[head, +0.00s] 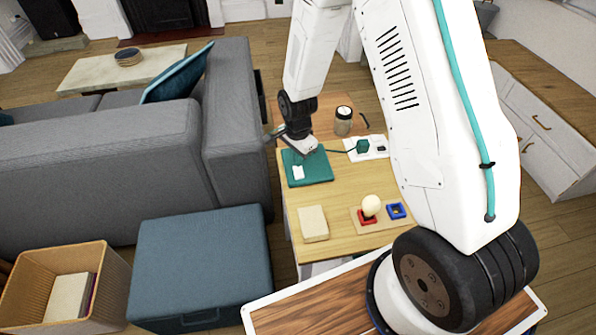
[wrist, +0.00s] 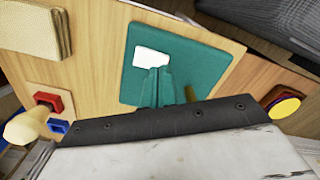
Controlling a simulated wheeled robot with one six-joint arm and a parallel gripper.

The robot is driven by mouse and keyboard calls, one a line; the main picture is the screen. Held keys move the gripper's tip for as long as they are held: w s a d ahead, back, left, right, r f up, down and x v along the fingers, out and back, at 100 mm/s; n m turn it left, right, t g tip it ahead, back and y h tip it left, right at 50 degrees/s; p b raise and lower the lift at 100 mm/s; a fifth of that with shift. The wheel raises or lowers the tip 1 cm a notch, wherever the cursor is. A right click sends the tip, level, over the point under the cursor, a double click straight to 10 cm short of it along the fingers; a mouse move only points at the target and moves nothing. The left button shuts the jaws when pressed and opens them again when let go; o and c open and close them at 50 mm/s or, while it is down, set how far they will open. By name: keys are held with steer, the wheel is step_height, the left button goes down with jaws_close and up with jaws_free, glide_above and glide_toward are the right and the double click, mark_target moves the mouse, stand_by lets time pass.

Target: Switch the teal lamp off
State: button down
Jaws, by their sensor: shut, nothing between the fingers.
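A flat teal base (head: 318,178), which I take to be part of the teal lamp, lies on the wooden table with a white switch-like plate (head: 298,172) on it. The wrist view shows the base (wrist: 205,65) and the white plate (wrist: 150,56) too. A short brass-coloured piece (wrist: 189,93) shows at the base's edge. My gripper (head: 308,148) is over the base's far part, shut and empty. In the wrist view its fingertips (wrist: 158,70) overlap the white plate's lower edge; I cannot tell whether they touch. No lamp shade or glow is clear.
A cable runs from the base to a teal cube (head: 362,146) on a white strip (head: 373,153). A jar (head: 343,122) stands behind. A cream bulb-shaped thing (head: 371,205), a blue frame (head: 397,210) and a beige pad (head: 313,224) are nearer. A grey sofa (head: 238,130) borders the left.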

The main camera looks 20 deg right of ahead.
mark_target(302, 176)
steer(key=shift+f, duration=0.95)
stand_by(0.6)
steer(key=shift+r, duration=3.55)
steer(key=shift+s+n, duration=0.2)
steer(key=shift+n, duration=0.2)
steer(key=s+d+r+n, duration=0.1)
steer(key=s+r+n, duration=0.5)
steer(key=s+r, duration=0.8)
steer(key=s+d+r+n+t, duration=0.1)
steer(key=s+r+n, duration=0.6)
steer(key=s+r, duration=0.7)
step_height(302, 176, up, 3)
steer(key=shift+s+d+f, duration=0.1)
steer(key=shift+s+d, duration=0.2)
steer(key=shift+d, duration=0.15)
